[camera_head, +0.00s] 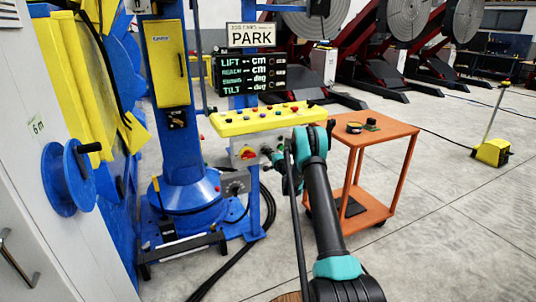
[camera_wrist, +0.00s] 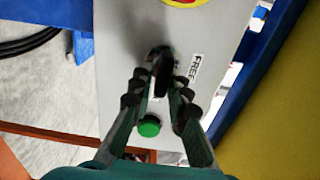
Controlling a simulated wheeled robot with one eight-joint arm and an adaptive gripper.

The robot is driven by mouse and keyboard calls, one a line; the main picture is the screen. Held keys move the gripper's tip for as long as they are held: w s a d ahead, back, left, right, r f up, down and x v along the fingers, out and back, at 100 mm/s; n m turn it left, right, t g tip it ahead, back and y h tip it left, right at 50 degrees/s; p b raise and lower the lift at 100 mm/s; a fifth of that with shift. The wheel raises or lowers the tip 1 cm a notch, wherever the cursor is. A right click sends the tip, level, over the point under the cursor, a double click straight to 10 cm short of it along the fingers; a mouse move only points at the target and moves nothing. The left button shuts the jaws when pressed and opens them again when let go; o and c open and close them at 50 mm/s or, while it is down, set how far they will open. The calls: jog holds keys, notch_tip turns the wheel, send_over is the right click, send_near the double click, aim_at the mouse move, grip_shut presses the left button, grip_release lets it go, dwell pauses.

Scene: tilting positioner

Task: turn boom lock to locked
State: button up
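In the wrist view a black rotary knob (camera_wrist: 160,58) sits on a grey panel (camera_wrist: 120,50). A white label reading "FREE" (camera_wrist: 195,67) is beside it; another pale label is mostly hidden by the knob and fingers. I cannot read the name "boom lock" anywhere. My gripper (camera_wrist: 159,92) is open, with its two dark fingertips on either side of the knob's narrow handle; I cannot tell if they touch it. In the head view my gripper (camera_head: 271,155) is at the grey box under the yellow control panel (camera_head: 268,119), and hides the knob.
A green button (camera_wrist: 149,127) lies between my fingers, below the knob. A red and yellow emergency stop (camera_head: 247,153) is beside my gripper. An orange cart (camera_head: 375,136) stands close at the right of my arm. Black cables (camera_head: 235,262) lie on the floor.

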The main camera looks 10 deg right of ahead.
jog(key=shift+o, duration=1.1)
jog(key=v, duration=1.2)
jog(key=shift+r, duration=0.1)
